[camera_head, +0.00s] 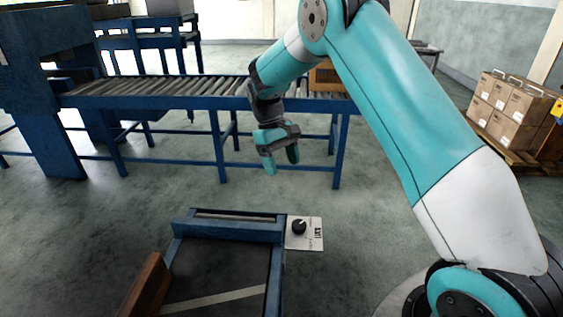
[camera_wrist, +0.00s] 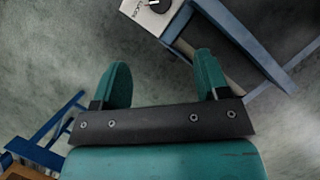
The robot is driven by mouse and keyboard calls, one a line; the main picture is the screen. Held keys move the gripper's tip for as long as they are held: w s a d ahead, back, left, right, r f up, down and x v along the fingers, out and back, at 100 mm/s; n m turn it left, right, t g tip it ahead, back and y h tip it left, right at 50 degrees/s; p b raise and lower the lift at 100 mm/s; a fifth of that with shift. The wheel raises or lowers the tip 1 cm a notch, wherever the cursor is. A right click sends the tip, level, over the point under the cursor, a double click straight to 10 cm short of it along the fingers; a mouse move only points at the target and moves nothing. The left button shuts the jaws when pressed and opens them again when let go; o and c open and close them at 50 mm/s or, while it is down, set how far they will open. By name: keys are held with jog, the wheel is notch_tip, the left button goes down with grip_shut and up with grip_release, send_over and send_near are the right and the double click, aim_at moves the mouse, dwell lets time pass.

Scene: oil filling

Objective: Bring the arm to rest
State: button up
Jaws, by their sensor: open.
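My arm is teal and white and reaches from the lower right to the upper middle in the head view. My gripper (camera_head: 281,164) hangs from it, pointing down, above the floor and in front of the roller conveyor. In the wrist view my gripper (camera_wrist: 161,84) shows two teal fingers set wide apart. Nothing is between them but grey floor. The gripper is open and empty, and touches nothing that I can see.
A blue frame (camera_head: 226,230) with a black knob (camera_head: 299,227) on a white plate stands below the gripper. A blue roller conveyor (camera_head: 160,93) runs behind. Cardboard boxes (camera_head: 511,108) sit on a pallet at right. Open floor (camera_head: 370,215) lies between.

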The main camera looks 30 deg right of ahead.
dwell(0.3)
jog(key=s+a+r+n+t+y, duration=0.1)
jog(key=s+a+r+n+t, duration=0.1)
jog(key=s+a+r, duration=0.6)
jog(key=s+a+r+n+t+y, duration=0.2)
jog(key=s+a+r, duration=0.25)
jog(key=s, duration=0.55)
jog(key=s+a+r+y, duration=0.2)
jog(key=s+a, duration=0.1)
jog(key=s, duration=0.9)
jog(key=shift+a+n, duration=0.25)
jog(key=shift+n, duration=0.15)
